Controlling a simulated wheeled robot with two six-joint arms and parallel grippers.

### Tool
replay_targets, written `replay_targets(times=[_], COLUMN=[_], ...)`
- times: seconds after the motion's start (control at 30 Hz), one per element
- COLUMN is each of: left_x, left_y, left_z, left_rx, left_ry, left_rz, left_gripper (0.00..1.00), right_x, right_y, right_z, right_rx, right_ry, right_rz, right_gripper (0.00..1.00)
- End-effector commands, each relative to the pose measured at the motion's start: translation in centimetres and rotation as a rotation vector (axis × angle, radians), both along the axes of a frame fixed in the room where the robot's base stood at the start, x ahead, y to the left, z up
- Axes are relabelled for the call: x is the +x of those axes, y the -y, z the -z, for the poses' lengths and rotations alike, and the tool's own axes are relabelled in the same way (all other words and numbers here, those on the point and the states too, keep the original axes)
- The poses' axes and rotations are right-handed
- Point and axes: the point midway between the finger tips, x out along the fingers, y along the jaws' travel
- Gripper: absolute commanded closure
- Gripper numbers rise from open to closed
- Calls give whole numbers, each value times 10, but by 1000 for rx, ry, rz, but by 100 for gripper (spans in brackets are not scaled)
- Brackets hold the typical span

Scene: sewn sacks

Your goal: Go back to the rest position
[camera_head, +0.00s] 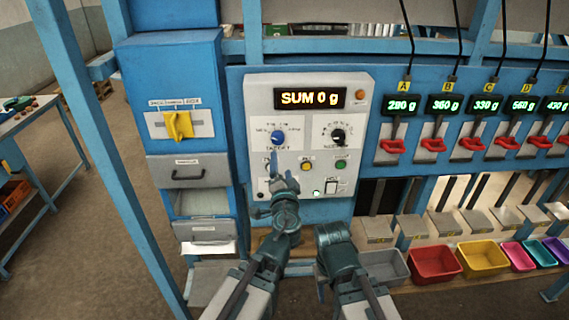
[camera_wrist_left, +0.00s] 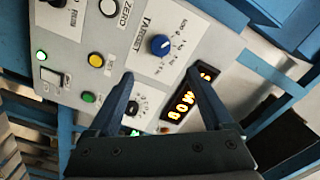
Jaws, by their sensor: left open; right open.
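My left gripper (camera_head: 279,168) is in front of the grey control panel (camera_head: 365,110), fingers pointing up, below the blue target knob (camera_head: 278,138). In the left wrist view the left gripper (camera_wrist_left: 160,76) is open and empty. Its fingers are spread below the blue knob (camera_wrist_left: 160,44), apart from it. The lit display (camera_head: 310,98) reads SUM 0 g. My right gripper (camera_head: 320,282) is low, to the right of the left arm; its fingers are mostly hidden and nothing shows in them.
A black knob (camera_head: 338,135), a yellow button (camera_head: 307,166) and a green button (camera_head: 341,164) sit on the panel. Red levers (camera_head: 433,145) under weight displays line the right. Coloured bins (camera_head: 434,263) stand below them. A blue post (camera_head: 100,140) rises at left, with open floor beyond.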

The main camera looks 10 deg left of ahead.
Motion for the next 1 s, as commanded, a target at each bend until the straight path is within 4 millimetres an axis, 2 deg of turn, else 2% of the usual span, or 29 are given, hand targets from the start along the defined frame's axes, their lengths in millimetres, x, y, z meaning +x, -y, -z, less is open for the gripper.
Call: replay_targets(times=[0.33, 0.47, 0.57, 0.63, 0.73, 0.83, 0.9, 1.0], left_x=[-1, -4, -14, -27, -53, -85, -111, -148], left_y=[0, -10, -29, -42, -50, -44, -34, -13], left_z=[1, 24, 73, 120, 189, 253, 294, 340], left_rx=[-1, -46, -137, -219, -323, -409, -460, -516], left_ry=[-1, -29, -109, -208, -387, -590, -743, -958], left_rz=[-2, -56, -168, -267, -387, -472, -509, -532], left_gripper=[15, 15, 15, 15, 15, 15, 15, 15], right_x=[0, 0, 0, 0, 0, 0, 1, 1], right_y=[0, 0, 0, 0, 0, 0, 0, 0], right_z=[1, 16, 41, 62, 88, 112, 127, 147], right_rx=[0, 0, 0, -1, -1, -1, -1, -1], right_ry=[0, 0, 1, 1, 1, 2, 2, 3], right_rz=[0, -1, -1, -2, -3, -5, -5, -6], right_gripper=[50, 50, 50, 50, 50, 50, 50, 50])
